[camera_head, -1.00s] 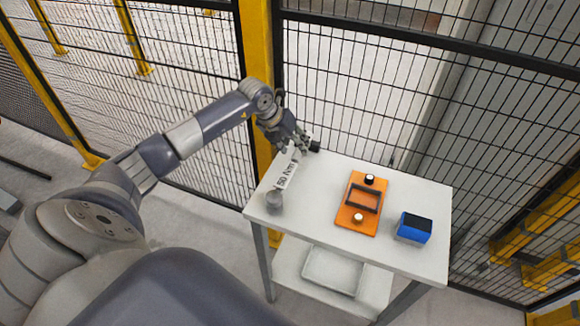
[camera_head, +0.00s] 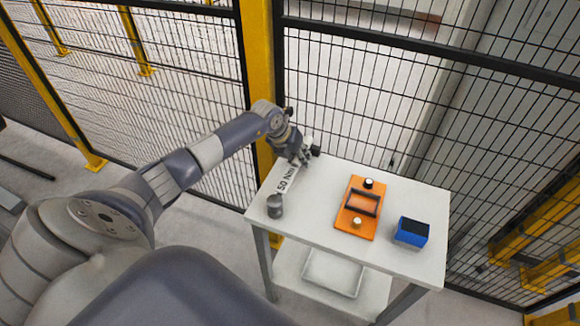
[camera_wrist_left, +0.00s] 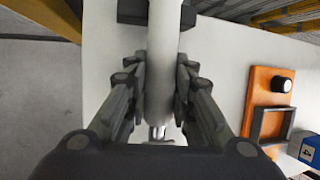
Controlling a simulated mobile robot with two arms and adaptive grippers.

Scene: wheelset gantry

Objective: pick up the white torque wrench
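The white torque wrench (camera_wrist_left: 163,60) runs lengthwise between the fingers of my left gripper (camera_wrist_left: 161,75) in the left wrist view. Both fingers lie close along its sides with no clear gap, and the gripper looks shut on it. In the head view my left gripper (camera_head: 302,158) is low over the back left corner of the white table (camera_head: 325,236). The gripper hides much of the wrench there. My right gripper is not in view.
A grey cylinder (camera_head: 274,206) stands near the table's left edge. Mesh fencing (camera_head: 400,100) with a yellow post (camera_head: 259,60) rises behind.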

